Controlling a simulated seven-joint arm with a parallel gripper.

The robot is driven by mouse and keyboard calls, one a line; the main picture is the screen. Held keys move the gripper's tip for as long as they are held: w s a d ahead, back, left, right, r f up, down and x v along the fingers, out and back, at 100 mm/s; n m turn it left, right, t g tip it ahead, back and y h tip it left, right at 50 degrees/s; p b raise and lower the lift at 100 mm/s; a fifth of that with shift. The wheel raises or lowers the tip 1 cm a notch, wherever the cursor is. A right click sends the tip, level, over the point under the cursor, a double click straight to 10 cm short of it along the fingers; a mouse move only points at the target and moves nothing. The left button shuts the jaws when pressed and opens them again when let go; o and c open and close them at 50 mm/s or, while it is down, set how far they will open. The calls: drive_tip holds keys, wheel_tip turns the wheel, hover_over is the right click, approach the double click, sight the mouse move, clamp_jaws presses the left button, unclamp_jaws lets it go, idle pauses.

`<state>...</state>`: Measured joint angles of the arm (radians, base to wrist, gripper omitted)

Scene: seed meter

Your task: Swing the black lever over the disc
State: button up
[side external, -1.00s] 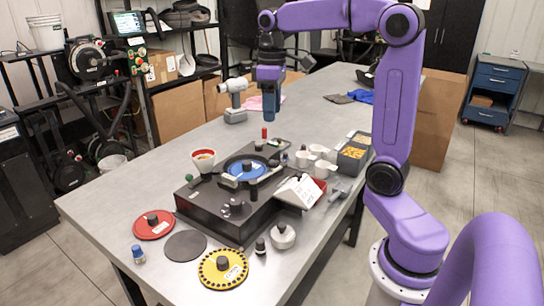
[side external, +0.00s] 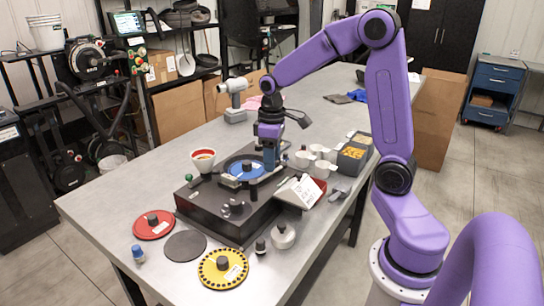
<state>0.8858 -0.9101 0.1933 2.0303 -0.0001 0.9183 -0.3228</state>
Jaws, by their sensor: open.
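The black seed meter base (side external: 228,218) sits on the table with a disc (side external: 243,167), blue in its middle with a dark rim, on top. A black lever (side external: 266,178) appears to lie along the right side of the disc, partly hidden by my gripper. My gripper (side external: 270,166) points down at the right edge of the disc, close to the lever. It is open with nothing seen between its fingers; whether it touches the lever I cannot tell.
A white-and-red cup (side external: 204,160) stands at the disc's left. Red (side external: 153,224), dark (side external: 185,246) and yellow (side external: 222,269) discs lie in front.

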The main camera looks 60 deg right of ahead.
clamp_jaws()
drive_tip(key=shift+w, duration=0.15)
drive_tip(key=w+n, duration=0.1)
drive_tip(key=n, duration=0.1)
drive_tip(key=w+n, duration=0.2)
drive_tip(key=n, duration=0.1)
drive_tip(key=shift+w+a, duration=0.15)
drive_tip(key=n, duration=0.1)
drive_tip(key=w+n, duration=0.1)
drive_tip(key=n, duration=0.1)
drive_tip(key=shift+w+a, duration=0.2)
drive_tip(key=shift+a, duration=0.15)
drive_tip(key=shift+w+a+n, duration=0.3)
drive_tip(key=shift+w+n, duration=0.1)
drive_tip(key=shift+n, duration=0.35)
drive_tip(key=shift+w+a+n, duration=0.3)
drive_tip(key=shift+w+n, duration=0.05)
drive_tip(key=shift+n, duration=0.4)
drive_tip(key=shift+r, duration=0.1)
